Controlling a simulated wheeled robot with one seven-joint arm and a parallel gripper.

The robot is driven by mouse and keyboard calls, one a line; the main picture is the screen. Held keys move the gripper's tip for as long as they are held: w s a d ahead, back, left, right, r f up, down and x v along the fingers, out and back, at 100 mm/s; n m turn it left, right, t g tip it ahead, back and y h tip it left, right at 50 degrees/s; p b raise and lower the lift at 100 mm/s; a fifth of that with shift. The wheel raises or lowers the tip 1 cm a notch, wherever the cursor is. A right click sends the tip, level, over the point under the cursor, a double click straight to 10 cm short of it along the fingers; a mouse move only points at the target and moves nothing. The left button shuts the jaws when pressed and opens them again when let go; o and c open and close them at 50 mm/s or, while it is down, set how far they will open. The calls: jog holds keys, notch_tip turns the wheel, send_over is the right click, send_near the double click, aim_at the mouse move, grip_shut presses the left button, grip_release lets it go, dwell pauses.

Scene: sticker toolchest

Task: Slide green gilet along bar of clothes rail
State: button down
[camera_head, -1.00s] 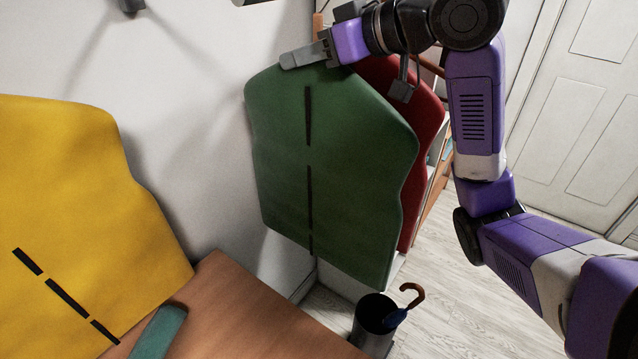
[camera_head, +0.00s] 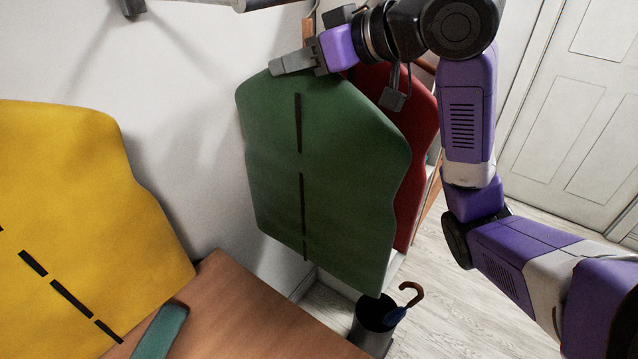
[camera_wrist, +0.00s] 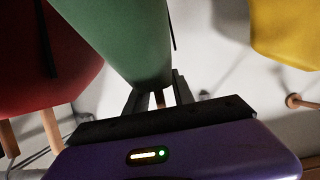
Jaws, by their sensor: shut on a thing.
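The green gilet (camera_head: 315,175) hangs in the middle of the head view, a dark dashed line down its front. My gripper (camera_head: 292,62) is at its top edge, shut on it from the right side. In the wrist view the gilet (camera_wrist: 125,35) narrows toward my gripper (camera_wrist: 157,98), with a thin wooden piece between the fingers. A short stretch of the rail's bar (camera_head: 265,3) shows at the top edge of the head view; the rest is out of frame. The gilet's hook is hidden.
A red gilet (camera_head: 415,130) hangs close behind the green one, to its right. A yellow gilet (camera_head: 80,190) hangs at left, with a clear gap. Below are a wooden surface (camera_head: 235,305) and a bin with an umbrella (camera_head: 373,322).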

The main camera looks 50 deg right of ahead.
jog(key=shift+s+a+p, duration=0.1)
jog(key=shift+a+p, duration=0.5)
jog(key=shift+a, duration=2.15)
jog(key=shift+f, duration=0.1)
jog(key=c, duration=1)
grip_release()
jog(key=shift+f, duration=0.1)
jog(key=shift+s, duration=0.1)
jog(key=b+v, duration=0.6)
jog(key=v, duration=0.1)
jog(key=shift+s+r+b, duration=0.25)
jog(key=shift+s+b, duration=0.05)
jog(key=shift+b, duration=0.05)
